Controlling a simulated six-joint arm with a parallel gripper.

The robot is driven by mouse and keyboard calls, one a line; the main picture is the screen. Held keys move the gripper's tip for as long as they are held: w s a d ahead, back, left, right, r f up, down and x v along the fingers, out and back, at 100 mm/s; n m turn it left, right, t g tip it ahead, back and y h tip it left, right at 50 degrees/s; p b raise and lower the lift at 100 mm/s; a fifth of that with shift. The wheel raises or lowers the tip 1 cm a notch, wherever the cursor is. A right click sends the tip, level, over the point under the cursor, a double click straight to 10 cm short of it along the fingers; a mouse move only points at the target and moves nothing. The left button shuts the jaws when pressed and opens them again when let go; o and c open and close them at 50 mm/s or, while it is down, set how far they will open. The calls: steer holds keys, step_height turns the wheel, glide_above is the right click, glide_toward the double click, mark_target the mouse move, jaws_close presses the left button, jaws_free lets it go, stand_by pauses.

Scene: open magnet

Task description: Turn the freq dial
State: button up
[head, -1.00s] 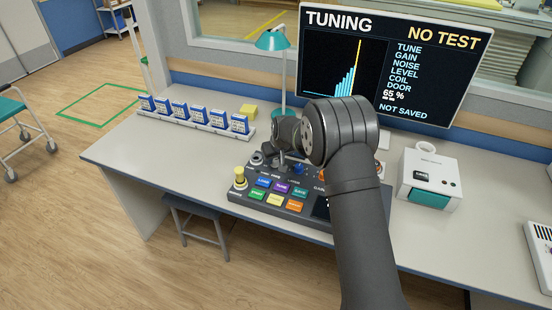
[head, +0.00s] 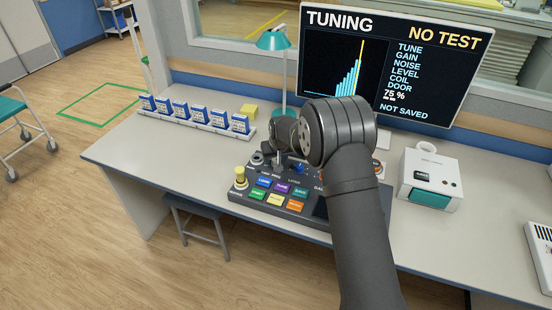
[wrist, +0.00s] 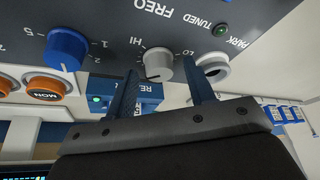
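The grey freq dial (wrist: 158,65) sits on the blue-grey panel in the wrist view, under the FREQ lettering, with HI and LO marks around it. My gripper (wrist: 161,66) has its two dark blue fingers on either side of the dial. A small gap shows between the dial and each finger, so the gripper looks open. The tuning screen (head: 395,65) shows 75 %, NO TEST and NOT SAVED, with a yellow line at the right end of the blue bars.
Close to the dial are a blue knob (wrist: 67,48), an orange MON button (wrist: 47,86), a white ring-shaped part (wrist: 212,66) and a green lamp (wrist: 221,30). The console (head: 240,196) stands on the desk, with a white device (head: 430,180) to its right.

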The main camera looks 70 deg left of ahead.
steer(key=shift+r, duration=0.1)
steer(key=v, duration=1.7)
steer(key=x, duration=1.7)
